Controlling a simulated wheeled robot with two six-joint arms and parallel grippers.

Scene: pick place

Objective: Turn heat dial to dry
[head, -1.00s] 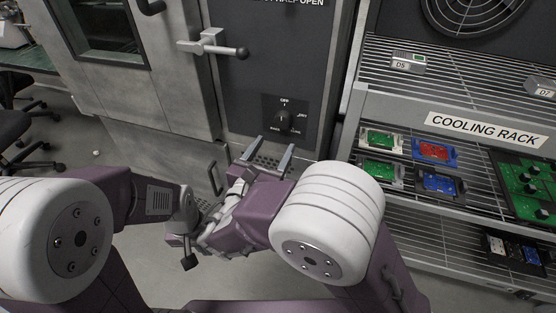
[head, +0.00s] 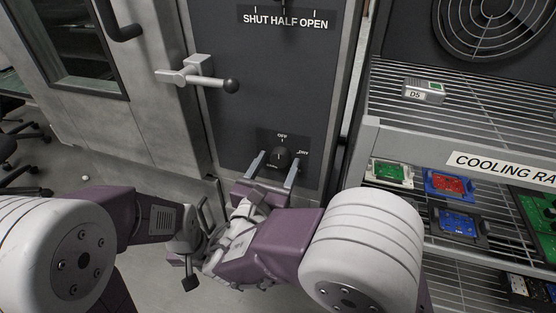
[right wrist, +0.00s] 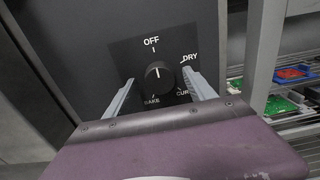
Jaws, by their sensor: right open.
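The heat dial (head: 282,158) is a round black knob on a dark panel, with OFF above it and DRY at its upper right. In the right wrist view the dial (right wrist: 158,77) has its white mark pointing up, roughly at OFF; BAKE and a partly covered CURE label lie below. My right gripper (head: 278,160) is open, with one finger on each side of the dial. In the right wrist view its fingers (right wrist: 159,80) reach toward the panel; I cannot tell whether they touch the knob. My left arm's end (head: 182,240) is low at left; its jaws are not clear.
A lever with a black ball end (head: 231,86) sticks out above the dial. A SHUT HALF OPEN control is at the top. At right stands the cooling rack (head: 374,131) with several circuit boards. A black door handle (head: 123,30) is at upper left.

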